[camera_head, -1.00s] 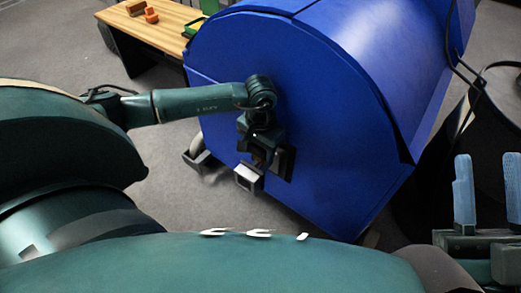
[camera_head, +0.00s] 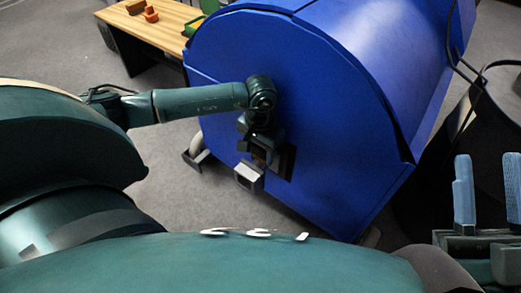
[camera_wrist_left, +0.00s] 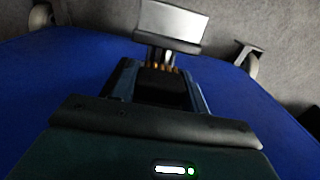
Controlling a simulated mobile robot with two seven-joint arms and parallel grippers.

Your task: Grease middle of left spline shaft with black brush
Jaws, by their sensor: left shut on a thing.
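My left gripper (camera_head: 260,152) is in front of the blue drum face, low in the head view. It is shut on the black brush, whose dark body (camera_wrist_left: 162,90) shows between the fingers in the left wrist view. Yellowish bristles (camera_wrist_left: 160,68) show at its far end, close to a grey metal part (camera_wrist_left: 172,22). This looks like the end of the left spline shaft, and it also shows in the head view as a grey block (camera_head: 249,177). I cannot tell whether the bristles touch it. My right gripper (camera_head: 487,190) is open and empty at the right edge.
The large blue machine housing (camera_head: 330,110) fills the middle. A caster foot (camera_head: 195,160) stands at its lower left.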

